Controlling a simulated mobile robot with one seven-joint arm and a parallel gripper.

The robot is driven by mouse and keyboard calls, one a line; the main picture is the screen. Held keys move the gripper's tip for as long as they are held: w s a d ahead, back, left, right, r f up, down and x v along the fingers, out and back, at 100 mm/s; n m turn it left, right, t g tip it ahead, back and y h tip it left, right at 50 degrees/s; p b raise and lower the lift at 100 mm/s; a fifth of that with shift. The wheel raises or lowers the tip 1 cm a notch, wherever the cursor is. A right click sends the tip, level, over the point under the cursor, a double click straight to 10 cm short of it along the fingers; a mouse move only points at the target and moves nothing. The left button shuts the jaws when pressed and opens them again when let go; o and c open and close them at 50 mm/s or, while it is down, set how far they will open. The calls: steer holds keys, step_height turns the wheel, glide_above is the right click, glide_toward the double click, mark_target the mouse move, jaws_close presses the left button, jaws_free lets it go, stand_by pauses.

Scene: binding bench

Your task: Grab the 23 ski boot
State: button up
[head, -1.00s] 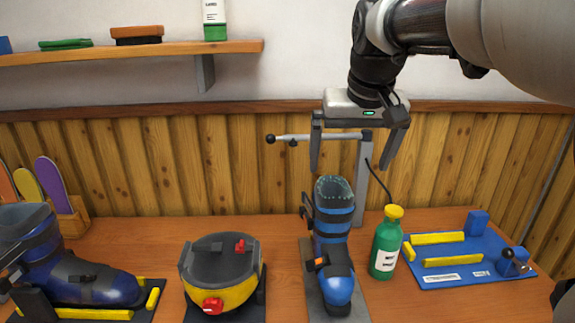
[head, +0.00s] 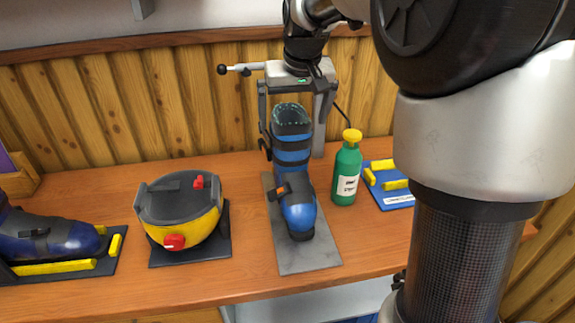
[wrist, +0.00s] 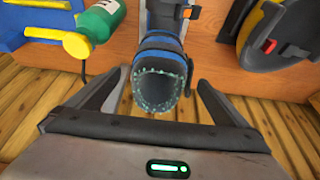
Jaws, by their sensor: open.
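A blue ski boot with black bands (head: 299,214) stands upright on a grey plate (head: 308,260) at mid-bench. I cannot read a size number on it. My gripper (head: 291,152) points down with its fingers open, one on each side of the boot's upper shaft. In the wrist view the boot's open cuff (wrist: 158,88) lies between the two fingers, with a visible gap on both sides. Contact is not visible.
A yellow and black shell with red clips (head: 180,212) sits left of the upright boot. A green bottle with a yellow cap (head: 346,172) stands close on its right. A blue board with yellow bars (head: 390,198) is farther right. The wood wall is behind.

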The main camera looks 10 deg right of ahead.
steer(key=x, duration=0.5)
steer(key=shift+f+b, duration=0.2)
steer(key=shift+b, duration=0.2)
steer(key=shift+r, duration=0.1)
steer(key=c, duration=2.2)
steer(key=shift+r, duration=0.2)
